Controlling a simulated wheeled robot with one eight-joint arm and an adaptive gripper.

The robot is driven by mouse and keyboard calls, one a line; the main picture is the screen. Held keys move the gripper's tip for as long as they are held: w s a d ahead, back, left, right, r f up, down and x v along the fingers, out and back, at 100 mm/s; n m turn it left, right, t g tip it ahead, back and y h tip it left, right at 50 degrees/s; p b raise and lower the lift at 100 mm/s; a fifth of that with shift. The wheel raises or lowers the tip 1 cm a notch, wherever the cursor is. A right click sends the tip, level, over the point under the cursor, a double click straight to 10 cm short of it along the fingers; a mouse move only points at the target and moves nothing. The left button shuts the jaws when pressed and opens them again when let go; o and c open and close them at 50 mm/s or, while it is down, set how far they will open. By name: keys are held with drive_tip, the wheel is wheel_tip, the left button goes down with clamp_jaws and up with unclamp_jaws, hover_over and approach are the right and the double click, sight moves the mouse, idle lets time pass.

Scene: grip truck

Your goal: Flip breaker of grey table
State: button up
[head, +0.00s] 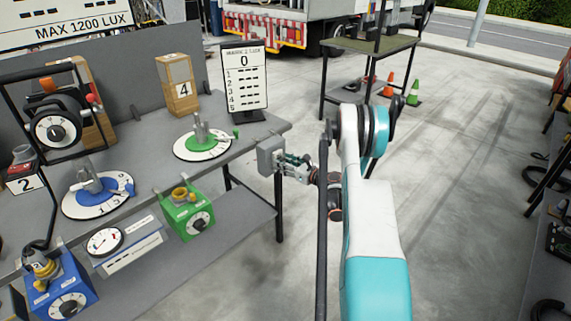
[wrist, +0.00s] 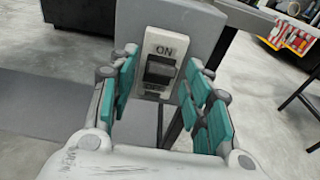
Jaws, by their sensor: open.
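The grey table (head: 238,153) stands on the left in the head view. The breaker is a grey box (head: 268,156) at the table's right end, and it also shows in the wrist view (wrist: 205,22). In the wrist view the box carries a pale switch plate marked ON with a dark switch (wrist: 160,72) in its middle. My gripper (wrist: 158,88) is open, with its teal fingers on either side of the switch plate. In the head view my gripper (head: 293,165) is right beside the box. I cannot tell whether the fingers touch it.
On the table are a green dial (head: 205,147), a blue dial (head: 97,193), a wooden block marked 4 (head: 178,85) and a score board (head: 245,80). A green box (head: 188,217) is at its front. Open concrete floor (head: 455,150) lies to the right.

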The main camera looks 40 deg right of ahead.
drive_tip(key=shift+s, duration=0.15)
drive_tip(key=s, duration=0.7)
drive_tip(key=shift+d+r, duration=0.3)
drive_tip(key=shift+r, duration=0.15)
